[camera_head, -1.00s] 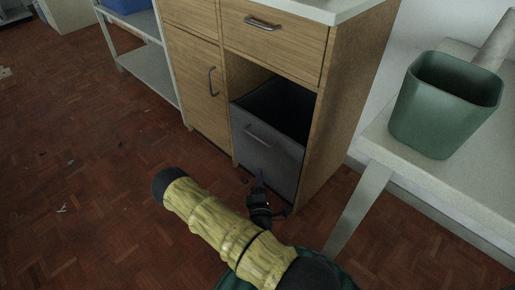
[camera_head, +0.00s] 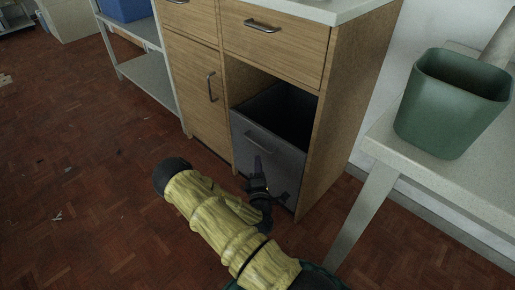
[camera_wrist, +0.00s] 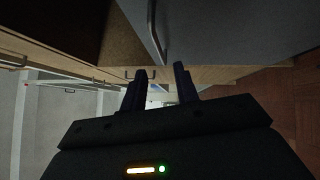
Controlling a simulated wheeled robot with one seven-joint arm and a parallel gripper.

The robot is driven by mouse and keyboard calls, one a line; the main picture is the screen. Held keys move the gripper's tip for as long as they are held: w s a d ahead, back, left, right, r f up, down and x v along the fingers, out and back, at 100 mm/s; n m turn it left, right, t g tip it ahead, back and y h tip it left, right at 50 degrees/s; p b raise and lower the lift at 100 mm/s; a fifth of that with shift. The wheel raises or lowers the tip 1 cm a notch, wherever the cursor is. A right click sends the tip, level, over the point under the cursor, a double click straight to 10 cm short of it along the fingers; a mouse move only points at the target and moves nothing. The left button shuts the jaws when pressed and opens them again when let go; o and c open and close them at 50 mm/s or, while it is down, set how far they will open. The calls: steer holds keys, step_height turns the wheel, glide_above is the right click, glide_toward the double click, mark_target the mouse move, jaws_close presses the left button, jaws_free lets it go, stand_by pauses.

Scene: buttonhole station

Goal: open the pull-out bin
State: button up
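The pull-out bin (camera_head: 283,165) is a grey, open-topped box in the lower right bay of the wooden cabinet. Its front looks about level with the cabinet face. A thin metal bar handle (camera_head: 259,141) is on the upper part of its front. The handle also shows in the wrist view (camera_wrist: 155,32), at the top centre. My gripper (camera_head: 257,162) is in front of the bin, just below the handle. In the wrist view my gripper (camera_wrist: 160,70) has its two dark fingers apart with nothing between them. The handle appears just past the fingertips, apparently not gripped.
A cabinet door (camera_head: 199,98) with its own handle is left of the bin, and a drawer (camera_head: 275,42) is above. A pale table (camera_head: 380,140) bearing a green bin (camera_head: 452,108) stands at the right. A shelf rack (camera_head: 150,72) is at the left. The floor at left is mostly clear.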

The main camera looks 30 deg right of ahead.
mark_target(257, 144)
steer(key=b+x, duration=0.3)
steer(key=x, duration=0.6)
steer(key=shift+w+d, duration=0.1)
steer(key=shift+w, duration=0.15)
jaws_close()
